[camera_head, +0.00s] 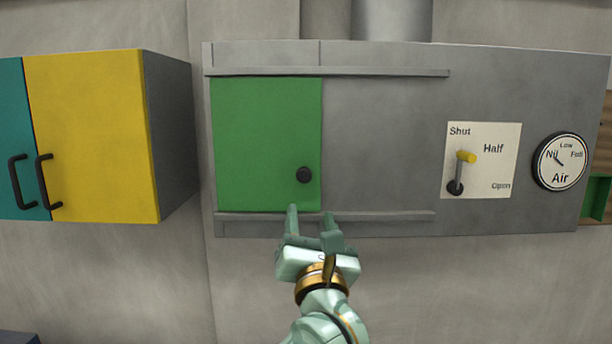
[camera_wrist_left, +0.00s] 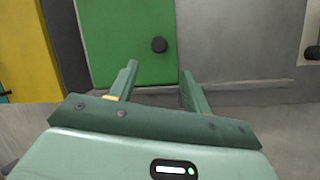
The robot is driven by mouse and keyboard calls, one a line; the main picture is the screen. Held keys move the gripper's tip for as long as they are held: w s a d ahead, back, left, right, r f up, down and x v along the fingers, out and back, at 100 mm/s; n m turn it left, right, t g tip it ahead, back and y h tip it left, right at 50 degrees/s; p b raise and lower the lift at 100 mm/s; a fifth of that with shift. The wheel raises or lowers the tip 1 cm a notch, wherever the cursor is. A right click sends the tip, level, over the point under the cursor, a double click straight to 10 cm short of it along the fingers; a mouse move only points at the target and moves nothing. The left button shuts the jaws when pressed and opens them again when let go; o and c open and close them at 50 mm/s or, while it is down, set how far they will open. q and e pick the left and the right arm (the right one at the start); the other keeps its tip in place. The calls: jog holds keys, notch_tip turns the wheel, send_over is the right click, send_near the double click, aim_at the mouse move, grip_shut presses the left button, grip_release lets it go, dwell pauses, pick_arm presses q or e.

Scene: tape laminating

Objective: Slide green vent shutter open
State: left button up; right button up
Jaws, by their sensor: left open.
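The green vent shutter (camera_head: 262,135) is a flat panel at the left end of a grey metal housing, between an upper rail (camera_head: 380,72) and a lower rail (camera_head: 385,216). Its round black knob (camera_head: 304,175) is near the lower right corner. In the left wrist view the shutter (camera_wrist_left: 115,35) and knob (camera_wrist_left: 159,45) show beyond the fingers. My left gripper (camera_head: 311,217) is open and empty, its fingertips just below the knob near the lower rail. They do not hold the knob. My right gripper is not in view.
A yellow cabinet door (camera_head: 95,130) and a teal door (camera_head: 18,140) with black handles stand at the left. The grey panel (camera_head: 385,140) right of the shutter is bare.

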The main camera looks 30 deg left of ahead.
aim_at(306, 178)
pick_arm(q)
jog(key=p+x, duration=0.2)
jog(key=x, duration=0.8)
jog(key=shift+w+a+r+p, duration=0.15)
jog(key=shift+a+r+p, duration=0.05)
jog(key=shift+p, duration=0.15)
jog(key=shift+w+a, duration=0.2)
jog(key=shift+w, duration=0.05)
grip_shut()
jog(key=shift+d, duration=0.15)
